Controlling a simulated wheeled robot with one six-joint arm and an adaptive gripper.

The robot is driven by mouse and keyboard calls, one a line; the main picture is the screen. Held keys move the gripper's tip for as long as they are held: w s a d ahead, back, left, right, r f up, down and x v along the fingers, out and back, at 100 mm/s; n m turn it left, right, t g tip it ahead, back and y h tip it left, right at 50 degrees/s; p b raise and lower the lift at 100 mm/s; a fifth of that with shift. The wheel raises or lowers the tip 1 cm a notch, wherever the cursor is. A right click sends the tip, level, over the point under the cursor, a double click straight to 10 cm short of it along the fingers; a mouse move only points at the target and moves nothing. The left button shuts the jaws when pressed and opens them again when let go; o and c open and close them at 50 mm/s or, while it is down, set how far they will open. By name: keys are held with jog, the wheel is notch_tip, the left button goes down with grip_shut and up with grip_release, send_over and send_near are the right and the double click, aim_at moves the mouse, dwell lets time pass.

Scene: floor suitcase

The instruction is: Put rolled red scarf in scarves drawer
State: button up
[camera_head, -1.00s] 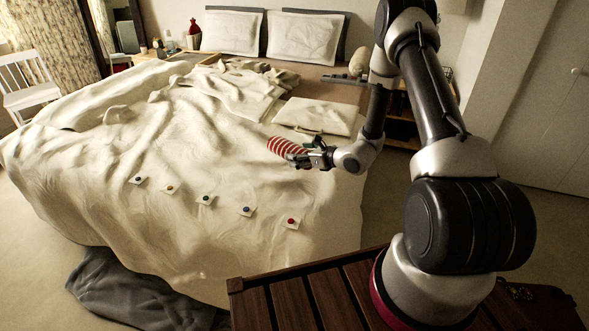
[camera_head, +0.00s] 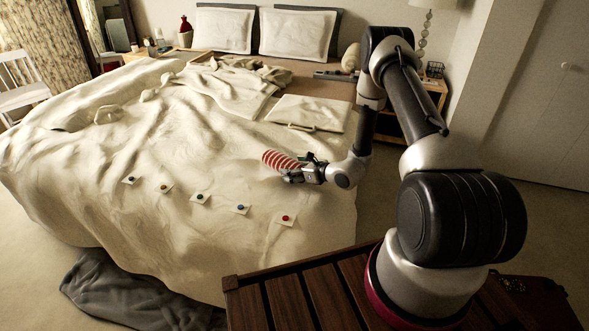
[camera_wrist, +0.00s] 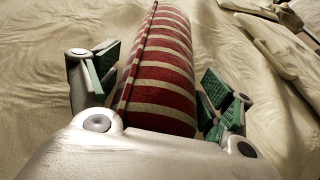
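The rolled red scarf (camera_head: 279,160) has red and white stripes and shows over the right part of the bed, with its free end pointing left. My gripper (camera_head: 294,174) is at its right end. In the wrist view the scarf (camera_wrist: 162,75) runs away from me between the two green-padded fingers of my gripper (camera_wrist: 158,88). The fingers are closed around its near end, which is partly hidden by the gripper body. I cannot make out a drawer marked for scarves.
The bed (camera_head: 120,230) has a rumpled cream cover with several small cards with coloured dots along its near side. A folded pale item (camera_head: 308,112) lies behind the scarf. A nightstand (camera_head: 438,97) stands behind my arm. A dark grey cloth (camera_head: 125,290) lies on the floor.

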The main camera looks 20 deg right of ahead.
jog(key=shift+o, duration=0.7)
